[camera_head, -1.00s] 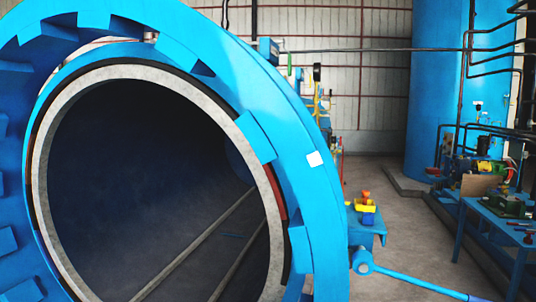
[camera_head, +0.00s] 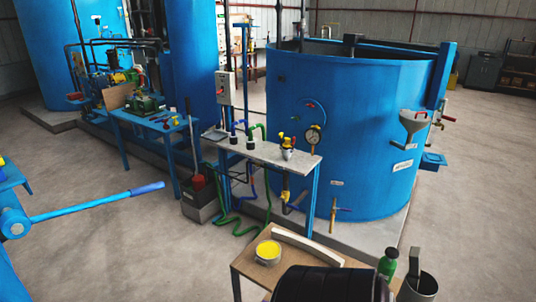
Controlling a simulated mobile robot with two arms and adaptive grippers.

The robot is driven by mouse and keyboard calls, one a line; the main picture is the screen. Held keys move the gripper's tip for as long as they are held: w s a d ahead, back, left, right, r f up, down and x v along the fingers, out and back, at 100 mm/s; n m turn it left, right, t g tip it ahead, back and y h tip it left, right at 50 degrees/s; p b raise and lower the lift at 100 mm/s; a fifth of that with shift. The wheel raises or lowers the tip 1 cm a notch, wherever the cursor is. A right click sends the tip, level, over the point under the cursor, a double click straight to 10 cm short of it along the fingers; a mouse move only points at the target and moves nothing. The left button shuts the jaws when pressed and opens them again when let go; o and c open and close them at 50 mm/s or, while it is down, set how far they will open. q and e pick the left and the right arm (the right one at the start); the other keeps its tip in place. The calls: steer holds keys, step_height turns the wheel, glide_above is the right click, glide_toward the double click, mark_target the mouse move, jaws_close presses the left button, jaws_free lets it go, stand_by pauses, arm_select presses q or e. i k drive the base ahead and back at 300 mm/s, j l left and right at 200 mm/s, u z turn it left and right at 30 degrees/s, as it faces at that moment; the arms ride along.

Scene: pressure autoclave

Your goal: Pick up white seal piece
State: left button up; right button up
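A white, slightly curved strip (camera_head: 308,246), which looks like the white seal piece, lies on a small wooden table (camera_head: 247,267) at the bottom of the head view. It lies along the table's far side, to the right of a round tin with yellow contents (camera_head: 268,251). A dark rounded shape at the bottom edge covers part of the table in front of the strip; I cannot tell what it is. Neither of my grippers can be made out.
A green bottle (camera_head: 388,263) and a grey metal can (camera_head: 418,286) stand right of the strip. Behind the table are a large blue tank (camera_head: 350,110) and a narrow bench with valves (camera_head: 262,152). A blue lever (camera_head: 95,203) juts in from the left. Open floor lies left of the table.

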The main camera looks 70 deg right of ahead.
mark_target(330, 257)
steer(key=z, duration=2.55)
